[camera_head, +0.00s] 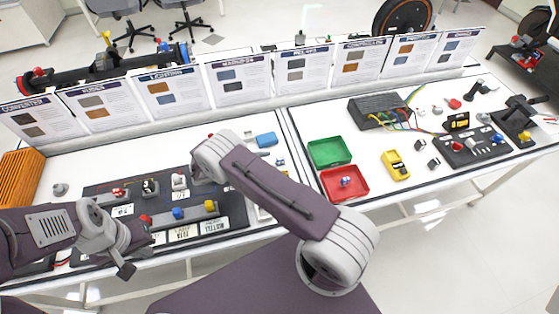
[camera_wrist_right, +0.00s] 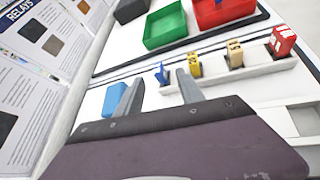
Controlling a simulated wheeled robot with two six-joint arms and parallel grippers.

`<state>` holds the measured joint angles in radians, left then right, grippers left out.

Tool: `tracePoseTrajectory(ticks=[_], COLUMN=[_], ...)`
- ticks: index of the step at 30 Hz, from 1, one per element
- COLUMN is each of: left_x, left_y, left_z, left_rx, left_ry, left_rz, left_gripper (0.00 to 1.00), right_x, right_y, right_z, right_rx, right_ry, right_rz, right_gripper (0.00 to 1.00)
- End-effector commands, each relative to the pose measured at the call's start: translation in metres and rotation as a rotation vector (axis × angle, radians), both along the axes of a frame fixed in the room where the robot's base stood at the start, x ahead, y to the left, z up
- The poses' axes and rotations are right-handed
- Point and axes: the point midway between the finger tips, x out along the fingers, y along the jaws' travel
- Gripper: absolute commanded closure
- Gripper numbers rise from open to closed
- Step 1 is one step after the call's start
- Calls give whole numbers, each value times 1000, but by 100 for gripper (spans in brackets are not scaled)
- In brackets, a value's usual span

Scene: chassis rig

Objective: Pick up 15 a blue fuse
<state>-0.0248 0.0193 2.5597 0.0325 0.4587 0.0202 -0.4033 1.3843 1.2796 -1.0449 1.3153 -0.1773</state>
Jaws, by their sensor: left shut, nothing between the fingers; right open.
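The blue fuse (camera_wrist_right: 161,73) stands upright at the left end of a white rack (camera_wrist_right: 225,73) in the right wrist view. In the head view a small blue piece beside my right arm appears to be the same fuse (camera_head: 281,160). My right gripper (camera_wrist_right: 158,88) is open and empty, its two fingers pointing toward the fuse, which appears beyond the fingertips and between them. In the head view my right arm hides that gripper and most of the rack. My left gripper (camera_head: 126,268) is shut and empty at the lower left, by the dark board's front edge.
Yellow (camera_wrist_right: 194,65), tan (camera_wrist_right: 235,53) and red (camera_wrist_right: 283,40) fuses stand along the rack. A blue block (camera_wrist_right: 115,98) lies left of the right gripper. Green (camera_head: 329,152) and red (camera_head: 345,183) trays lie right of it. A dark board (camera_head: 103,190) with switches and upright posters (camera_head: 175,92) bound the left area.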

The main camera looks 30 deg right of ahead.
Motion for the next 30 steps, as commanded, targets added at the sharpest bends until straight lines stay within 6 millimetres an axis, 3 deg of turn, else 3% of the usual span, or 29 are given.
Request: tracePoseTrajectory(ticks=[9,17,21,22,30], left_x=[0,0,0,0,0], left_y=[0,0,0,0,0], left_z=[16,15,15,15,15], left_rx=[0,0,0,0,0], left_ry=[0,0,0,0,0], left_rz=[0,0,0,0,0], left_gripper=[100,100,100,100,100], right_x=[2,3,3,3,4], right_y=[-42,-45,-45,-45,-45], right_z=[-20,-24,-24,-24,-23], right_rx=[0,2,2,2,1], right_ry=[0,-2,-2,-2,-3], right_rz=[-1,1,1,1,2], right_gripper=[55,55,94,100,100])
